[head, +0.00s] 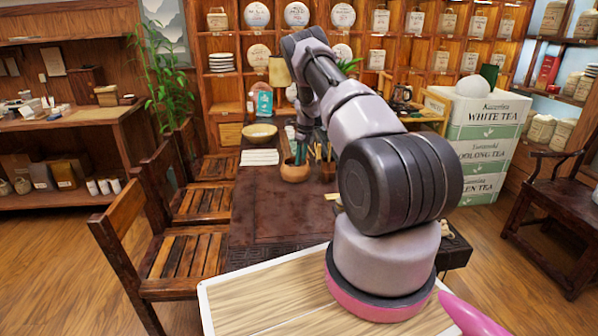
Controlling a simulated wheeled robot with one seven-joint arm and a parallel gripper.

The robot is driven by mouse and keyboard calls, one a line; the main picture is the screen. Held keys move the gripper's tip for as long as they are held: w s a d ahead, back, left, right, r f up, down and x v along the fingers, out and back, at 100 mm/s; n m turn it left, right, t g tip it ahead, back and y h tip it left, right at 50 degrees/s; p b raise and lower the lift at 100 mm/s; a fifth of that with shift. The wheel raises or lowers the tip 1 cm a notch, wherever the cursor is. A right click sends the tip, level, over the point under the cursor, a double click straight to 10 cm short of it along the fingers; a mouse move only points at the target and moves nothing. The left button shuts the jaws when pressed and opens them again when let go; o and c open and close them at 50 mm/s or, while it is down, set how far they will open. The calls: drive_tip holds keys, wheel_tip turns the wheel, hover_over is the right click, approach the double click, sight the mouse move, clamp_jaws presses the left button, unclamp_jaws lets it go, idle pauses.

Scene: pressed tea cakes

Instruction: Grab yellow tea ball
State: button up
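I cannot make out a yellow tea ball in the head view. A pale round ball (475,87) sits on top of the stacked white and green tea boxes at the right; it looks whitish grey. My arm rises from the near side and reaches over the dark table (270,207). The arm's far end hangs down near a brown pot (295,171) with dark sticks in it. My gripper (303,150) is small and unclear there; its fingers and anything between them cannot be told. My arm hides part of the table's right side.
Wooden chairs (170,260) line the table's left side. A yellowish bowl (260,133) and a white stack (260,157) are on the table. The tea boxes (487,150) and a dark chair (555,215) stand at the right. Shelves fill the back. Floor shows at left.

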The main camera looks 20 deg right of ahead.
drive_tip(key=f, duration=0.4)
drive_tip(key=shift+w+a+f, duration=0.15)
drive_tip(key=shift+w, duration=0.2)
clamp_jaws()
